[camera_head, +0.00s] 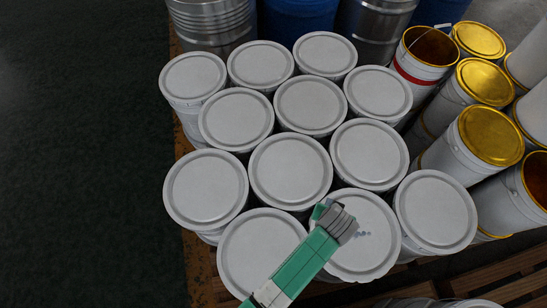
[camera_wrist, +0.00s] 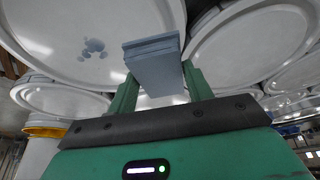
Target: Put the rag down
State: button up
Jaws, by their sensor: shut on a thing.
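My green gripper (camera_head: 327,216) is shut on the rag (camera_head: 342,224), a folded grey-blue pad. In the wrist view the rag (camera_wrist: 152,62) sits between the two green fingers (camera_wrist: 160,86) and sticks out past their tips. The gripper and rag are over the left part of a white bucket lid (camera_head: 352,262) in the front row. This lid carries blue paint spots (camera_head: 362,233) just right of the rag. The spots also show left of the rag in the wrist view (camera_wrist: 93,48). I cannot tell whether the rag touches the lid.
Several white lidded buckets (camera_head: 290,170) stand close together on a wooden pallet (camera_head: 197,262). Gold-lidded cans (camera_head: 491,135) and an open can (camera_head: 432,48) stand at the right. Steel drums (camera_head: 212,22) and blue drums (camera_head: 298,15) are behind. Dark floor (camera_head: 80,160) at the left is clear.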

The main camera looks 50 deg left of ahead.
jog(key=s+a+f+m+b, duration=0.1)
jog(key=s+a, duration=0.4)
jog(key=s+a+m+h+b, duration=0.1)
jog(key=s+a, duration=0.3)
jog(key=a, duration=0.1)
jog(key=s+a+f+m+b, duration=0.1)
jog(key=s+a+m, duration=0.1)
jog(key=s+a, duration=0.3)
jog(key=shift+s+a+f+t, duration=0.1)
jog(key=shift+s+f+t, duration=0.2)
jog(key=shift+s+t, duration=0.1)
jog(key=s+a+r+m+h+b, duration=0.1)
jog(key=s+a+m+h+b, duration=0.15)
jog(key=s, duration=0.75)
jog(key=s+a+m+h+b, duration=0.15)
jog(key=s+m, duration=0.25)
jog(key=s, duration=0.5)
jog(key=y, duration=0.1)
send_over(207, 186)
jog(key=s, duration=0.1)
jog(key=shift+s+a+f, duration=0.15)
jog(key=shift+a+f, duration=0.05)
jog(key=shift+f, duration=0.45)
jog(key=shift+f+b, duration=0.4)
jog(key=shift+f, duration=1.4)
